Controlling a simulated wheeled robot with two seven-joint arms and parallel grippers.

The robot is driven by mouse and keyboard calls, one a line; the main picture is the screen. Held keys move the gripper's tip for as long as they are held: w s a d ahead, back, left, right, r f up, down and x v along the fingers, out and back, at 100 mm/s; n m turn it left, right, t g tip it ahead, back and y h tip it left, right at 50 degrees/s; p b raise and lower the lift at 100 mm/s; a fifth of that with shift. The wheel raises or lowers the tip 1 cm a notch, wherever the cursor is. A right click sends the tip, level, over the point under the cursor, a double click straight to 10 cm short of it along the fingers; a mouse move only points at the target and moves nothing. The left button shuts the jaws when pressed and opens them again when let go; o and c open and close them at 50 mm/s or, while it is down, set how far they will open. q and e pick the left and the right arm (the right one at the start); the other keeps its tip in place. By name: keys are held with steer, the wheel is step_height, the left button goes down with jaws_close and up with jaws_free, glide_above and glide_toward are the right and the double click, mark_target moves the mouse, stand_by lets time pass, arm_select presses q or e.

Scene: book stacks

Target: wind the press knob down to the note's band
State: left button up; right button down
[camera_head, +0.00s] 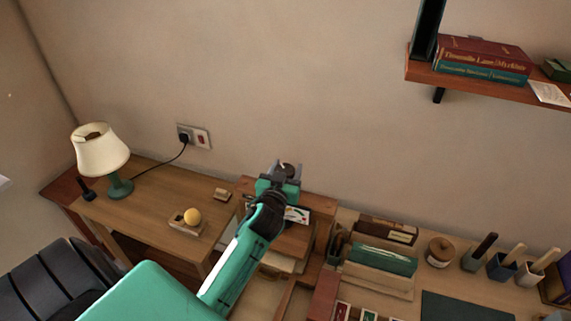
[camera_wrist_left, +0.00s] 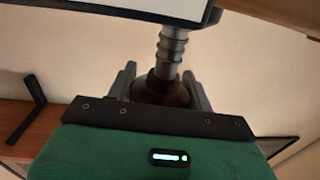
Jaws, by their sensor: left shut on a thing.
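My left gripper (camera_head: 286,168) reaches over a wooden stand beside the wall, seen in the head view. In the left wrist view its two grey fingers (camera_wrist_left: 162,88) are shut on a dark brown round knob (camera_wrist_left: 163,93), one finger on each side. A grey ribbed screw shaft (camera_wrist_left: 173,45) runs from the knob to a dark-edged pale plate (camera_wrist_left: 150,8). In the head view the knob shows only as a small brown patch between the fingertips, and my arm hides much of the stand. A white card with coloured marks (camera_head: 297,215) lies beside my wrist; its bands are unreadable. My right gripper is out of view.
A desk at left holds a lamp (camera_head: 101,157) and a yellow ball on a small tray (camera_head: 188,221). To the right stand a file rack (camera_head: 380,262), a lidded jar (camera_head: 439,252) and several tool cups (camera_head: 501,266). A bookshelf (camera_head: 465,83) hangs at upper right.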

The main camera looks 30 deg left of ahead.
arm_select(q)
steer(key=m+h, duration=0.1)
steer(key=m+h+p, duration=0.1)
steer(key=h, duration=0.1)
steer(key=m+h+p, duration=0.1)
steer(key=h, duration=0.1)
steer(key=shift+d+r+t, duration=0.1)
steer(key=shift+r+t, duration=0.15)
steer(key=shift+t, duration=0.15)
steer(key=m+h, duration=0.1)
steer(key=h, duration=0.1)
steer(key=m+h+p, duration=0.1)
steer(key=m+h, duration=0.1)
steer(key=shift+w+d, duration=0.1)
steer(key=shift+d, duration=0.1)
steer(key=shift+d+m+g+h, duration=0.1)
steer(key=shift+m+g+h, duration=0.4)
steer(key=shift+h, duration=0.5)
steer(key=shift+d+m+g+h, duration=0.1)
steer(key=shift+m+g+h, duration=0.2)
steer(key=shift+m+h, duration=0.55)
steer(key=shift+h, duration=0.25)
steer(key=shift+d+r+m+h, duration=0.15)
steer(key=shift+m+h, duration=0.1)
steer(key=shift+h, duration=0.25)
steer(key=o, duration=1)
steer(key=shift+c, duration=0.2)
steer(key=shift+f+g, duration=0.2)
steer(key=shift+g, duration=0.1)
steer(key=shift+f, duration=0.1)
